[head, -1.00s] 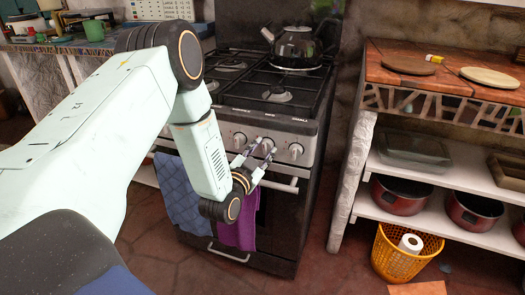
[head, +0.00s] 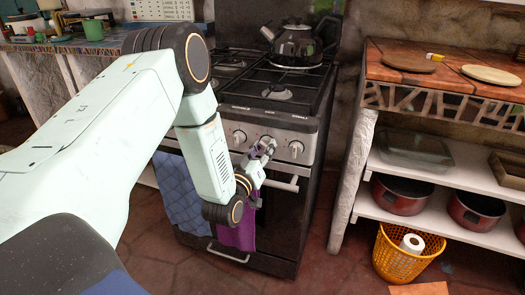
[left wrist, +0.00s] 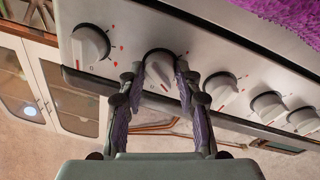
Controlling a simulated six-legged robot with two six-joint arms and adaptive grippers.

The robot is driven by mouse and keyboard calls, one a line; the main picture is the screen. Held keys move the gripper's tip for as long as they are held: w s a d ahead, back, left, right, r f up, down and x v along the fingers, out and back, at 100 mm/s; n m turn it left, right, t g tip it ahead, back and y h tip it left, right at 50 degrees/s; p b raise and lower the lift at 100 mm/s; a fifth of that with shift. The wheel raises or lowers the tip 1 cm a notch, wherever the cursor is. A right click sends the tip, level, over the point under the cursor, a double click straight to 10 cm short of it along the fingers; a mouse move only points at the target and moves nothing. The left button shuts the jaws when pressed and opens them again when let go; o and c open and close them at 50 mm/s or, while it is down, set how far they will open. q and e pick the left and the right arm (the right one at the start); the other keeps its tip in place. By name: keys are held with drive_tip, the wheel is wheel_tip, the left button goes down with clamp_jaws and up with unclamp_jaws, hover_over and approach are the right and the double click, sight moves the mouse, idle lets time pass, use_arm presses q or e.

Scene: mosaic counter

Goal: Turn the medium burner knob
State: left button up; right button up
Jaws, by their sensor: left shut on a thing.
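A row of pale burner knobs runs along the front panel of the stove (head: 281,131). One knob (head: 239,138) shows left of my left gripper (head: 264,148) and one (head: 296,149) right of it. The gripper is shut on the knob between them. In the left wrist view, that gripped knob (left wrist: 160,68) sits between the two fingers (left wrist: 160,92), second from the left. It has a dark ring and its pointer is slanted. Printed labels above the knobs are too small to read. My right gripper is not in view.
A kettle (head: 294,45) stands on a back burner. The oven handle (head: 283,184) is below the panel, with a purple cloth (head: 236,232) and a blue cloth (head: 182,190) hanging there. A shelf unit (head: 435,178) stands to the right.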

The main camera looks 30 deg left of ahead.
use_arm(q)
drive_tip(key=shift+n, duration=0.6)
drive_tip(key=o, duration=1.2)
drive_tip(key=shift+c, duration=0.2)
drive_tip(key=v, duration=1.2)
clamp_jaws()
idle(0.9)
